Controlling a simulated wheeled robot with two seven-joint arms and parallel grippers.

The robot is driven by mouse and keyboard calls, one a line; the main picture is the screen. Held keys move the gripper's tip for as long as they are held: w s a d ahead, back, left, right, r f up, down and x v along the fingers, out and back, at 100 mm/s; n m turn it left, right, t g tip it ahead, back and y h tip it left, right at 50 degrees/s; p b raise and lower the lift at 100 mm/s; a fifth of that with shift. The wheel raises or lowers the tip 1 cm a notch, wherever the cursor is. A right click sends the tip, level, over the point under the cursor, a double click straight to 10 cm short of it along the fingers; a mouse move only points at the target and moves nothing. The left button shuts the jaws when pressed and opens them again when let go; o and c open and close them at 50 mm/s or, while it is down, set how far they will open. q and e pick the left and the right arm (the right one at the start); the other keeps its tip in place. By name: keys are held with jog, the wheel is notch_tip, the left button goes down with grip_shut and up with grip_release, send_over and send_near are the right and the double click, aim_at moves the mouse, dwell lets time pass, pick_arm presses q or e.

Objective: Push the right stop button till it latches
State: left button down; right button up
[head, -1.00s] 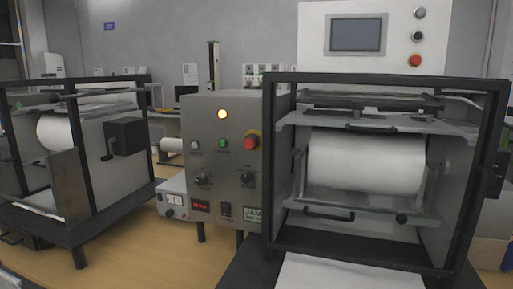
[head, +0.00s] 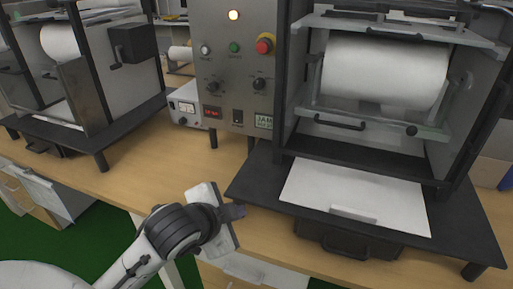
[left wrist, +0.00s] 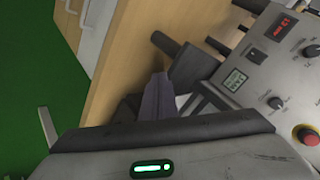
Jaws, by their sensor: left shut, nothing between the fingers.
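A red stop button (head: 265,43) with a yellow collar sits at the upper right of the grey control box (head: 222,68). It also shows at the right edge of the left wrist view (left wrist: 308,135). Whether it is latched cannot be told. My left gripper (head: 234,212) is shut and empty over the table's front edge, below and slightly left of the button, well apart from it. Its closed fingers (left wrist: 159,96) show in the left wrist view. My right gripper is in neither view.
The box also carries a lit lamp (head: 233,15), a green button (head: 234,48) and black knobs. A framed roller machine (head: 385,75) stands right, its dark base (head: 460,225) reaching the front. Another machine (head: 85,75) stands left. Wooden table (head: 150,190) between is clear.

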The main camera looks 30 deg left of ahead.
aim_at(261, 48)
pick_arm(q)
jog(key=w+a+r+m+t+y, duration=0.1)
jog(key=w+a+r+m+t, duration=0.1)
jog(key=r, duration=0.7)
jog(key=w+a+r+m+t, duration=0.2)
jog(key=w+r+m+t, duration=0.1)
jog(key=r, duration=0.7)
jog(key=w+a+r+m+t+y, duration=0.1)
jog(key=w+a+r+m+t, duration=0.1)
jog(key=r, duration=0.7)
jog(key=shift+w+a+r+t+y, duration=0.35)
jog(key=shift+w+a+t, duration=0.1)
jog(key=shift+w, duration=0.7)
jog(key=p+x, duration=0.1)
jog(key=x, duration=1.3)
jog(key=shift+d+f+p, duration=0.1)
jog(key=shift+d+p, duration=0.05)
jog(key=shift+p, duration=0.25)
